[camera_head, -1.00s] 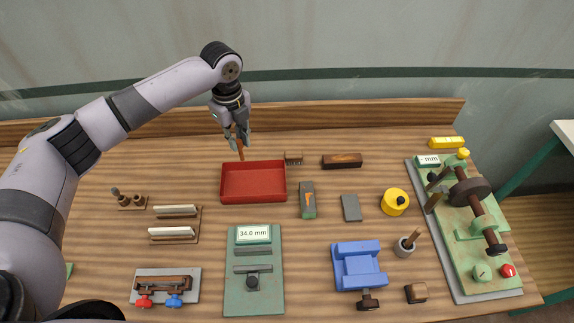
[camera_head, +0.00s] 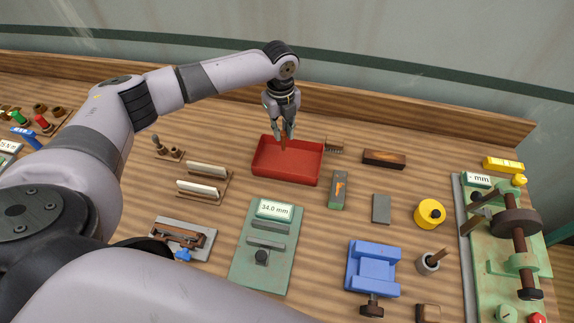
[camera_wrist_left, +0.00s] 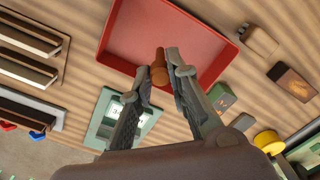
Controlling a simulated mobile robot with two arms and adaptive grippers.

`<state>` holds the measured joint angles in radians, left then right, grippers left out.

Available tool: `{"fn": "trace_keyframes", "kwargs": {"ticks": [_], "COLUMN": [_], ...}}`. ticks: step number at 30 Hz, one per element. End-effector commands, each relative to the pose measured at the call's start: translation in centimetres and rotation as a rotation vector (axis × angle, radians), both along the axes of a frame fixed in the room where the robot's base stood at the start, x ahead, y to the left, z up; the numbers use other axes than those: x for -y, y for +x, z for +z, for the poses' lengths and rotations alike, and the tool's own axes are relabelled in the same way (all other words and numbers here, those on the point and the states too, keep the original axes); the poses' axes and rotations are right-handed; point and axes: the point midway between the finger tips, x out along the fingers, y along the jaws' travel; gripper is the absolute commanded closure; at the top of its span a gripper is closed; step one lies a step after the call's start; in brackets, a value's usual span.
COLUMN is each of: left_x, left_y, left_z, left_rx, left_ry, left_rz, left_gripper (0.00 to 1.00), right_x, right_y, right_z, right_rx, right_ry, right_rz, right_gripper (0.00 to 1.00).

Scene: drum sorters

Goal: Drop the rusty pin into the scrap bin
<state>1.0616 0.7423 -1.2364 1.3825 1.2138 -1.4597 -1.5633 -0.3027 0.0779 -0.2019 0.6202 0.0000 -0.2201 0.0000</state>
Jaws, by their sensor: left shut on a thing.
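My left gripper (camera_head: 283,128) is shut on the rusty pin (camera_head: 282,143), a brown rod that points down between the fingertips. The pin is also at the fingertips in the left wrist view (camera_wrist_left: 159,68). The scrap bin is a shallow red tray (camera_head: 287,171), empty where I can see into it. In the head view the pin overlaps the upper part of the tray. In the wrist view it overlaps the tray's near edge (camera_wrist_left: 115,62). The exact height of the pin above the tray cannot be told. The right gripper is out of view; a pale arm link crosses the bottom.
A small wooden brush (camera_head: 334,145) stands beside the tray's right rim. A grey-green block with an orange mark (camera_head: 338,190) is to its right. A green gauge reading 34.0 mm (camera_head: 268,240) lies below, and racks with white bars (camera_head: 204,180) stand at left.

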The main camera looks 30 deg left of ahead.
Motion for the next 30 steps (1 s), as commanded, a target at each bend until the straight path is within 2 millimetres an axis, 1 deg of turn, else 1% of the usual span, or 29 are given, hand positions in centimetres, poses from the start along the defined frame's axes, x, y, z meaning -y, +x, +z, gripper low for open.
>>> {"fn": "trace_keyframes", "kwargs": {"ticks": [1, 5, 10, 11, 20, 21, 27, 30], "left_x": [-0.04, -0.04, -0.03, -0.03, -0.02, -0.02, -0.01, -0.02], "left_y": [0.04, 0.03, 0.03, 0.03, 0.02, 0.02, 0.02, 0.03], "left_z": [-0.49, -0.46, -0.38, -0.38, -0.39, -0.40, -0.40, -0.26], "left_rx": [0.001, 0.001, 0.001, 0.001, 0.001, 0.001, 0.001, 0.001], "left_ry": [0.000, 0.000, 0.000, 0.000, 0.001, 0.001, 0.001, 0.000], "left_rz": [0.001, 0.000, 0.000, 0.000, 0.000, 0.000, 0.000, 0.000], "left_gripper": [1.00, 1.00, 1.00, 0.82, 0.62, 0.60, 0.60, 0.60], "right_x": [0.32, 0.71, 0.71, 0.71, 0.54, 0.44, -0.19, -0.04], "right_y": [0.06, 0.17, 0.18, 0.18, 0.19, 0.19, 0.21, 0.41], "right_z": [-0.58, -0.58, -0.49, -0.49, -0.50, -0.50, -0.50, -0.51], "right_rx": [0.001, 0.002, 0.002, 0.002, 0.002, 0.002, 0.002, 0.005], "right_ry": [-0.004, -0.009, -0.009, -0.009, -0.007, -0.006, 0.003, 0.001], "right_rz": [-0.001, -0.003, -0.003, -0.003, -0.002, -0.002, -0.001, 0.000], "right_gripper": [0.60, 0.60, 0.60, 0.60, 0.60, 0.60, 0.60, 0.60]}}
